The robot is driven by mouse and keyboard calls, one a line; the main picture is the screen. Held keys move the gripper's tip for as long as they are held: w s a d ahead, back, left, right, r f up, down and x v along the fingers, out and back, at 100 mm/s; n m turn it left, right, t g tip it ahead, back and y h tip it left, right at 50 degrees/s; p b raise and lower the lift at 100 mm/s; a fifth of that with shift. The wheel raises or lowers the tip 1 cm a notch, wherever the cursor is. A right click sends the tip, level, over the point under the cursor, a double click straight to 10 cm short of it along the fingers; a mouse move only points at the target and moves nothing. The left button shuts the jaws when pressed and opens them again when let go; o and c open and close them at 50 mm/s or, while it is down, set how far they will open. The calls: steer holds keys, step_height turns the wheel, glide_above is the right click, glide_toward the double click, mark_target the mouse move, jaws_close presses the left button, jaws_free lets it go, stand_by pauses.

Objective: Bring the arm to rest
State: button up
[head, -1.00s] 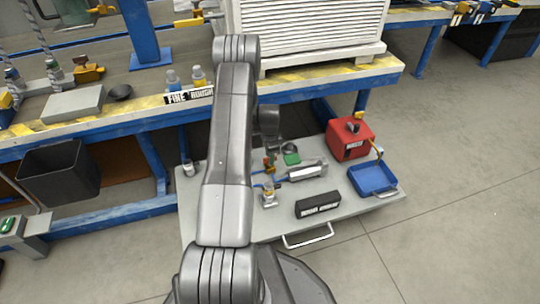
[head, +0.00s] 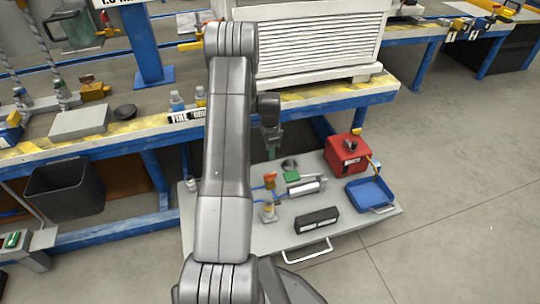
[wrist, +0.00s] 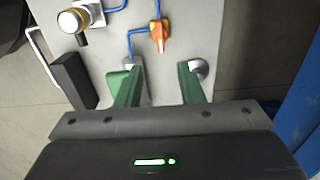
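My arm (head: 225,160) reaches forward and up from the bottom of the head view, bent at an upper elbow. My gripper (head: 271,152) hangs down behind it, over the far part of the grey cart top (head: 265,235), and is small there. In the wrist view my gripper (wrist: 156,88) has two green fingers spread well apart with nothing between them. The fingers appear clear of the cart top, though the exact height is hard to tell.
The cart top carries a black box (head: 317,221), a silver cylinder (head: 304,188), a red box (head: 347,156) and a blue tray (head: 369,193). A blue-framed workbench (head: 150,135) with a white slatted cabinet (head: 320,45) stands behind. Open floor (head: 460,180) lies to the right.

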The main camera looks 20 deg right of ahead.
mark_target(270, 174)
steer(key=shift+r, duration=0.35)
step_height(270, 174, down, 14)
steer(key=b, duration=0.4)
steer(key=shift+r, duration=0.1)
stand_by(0.5)
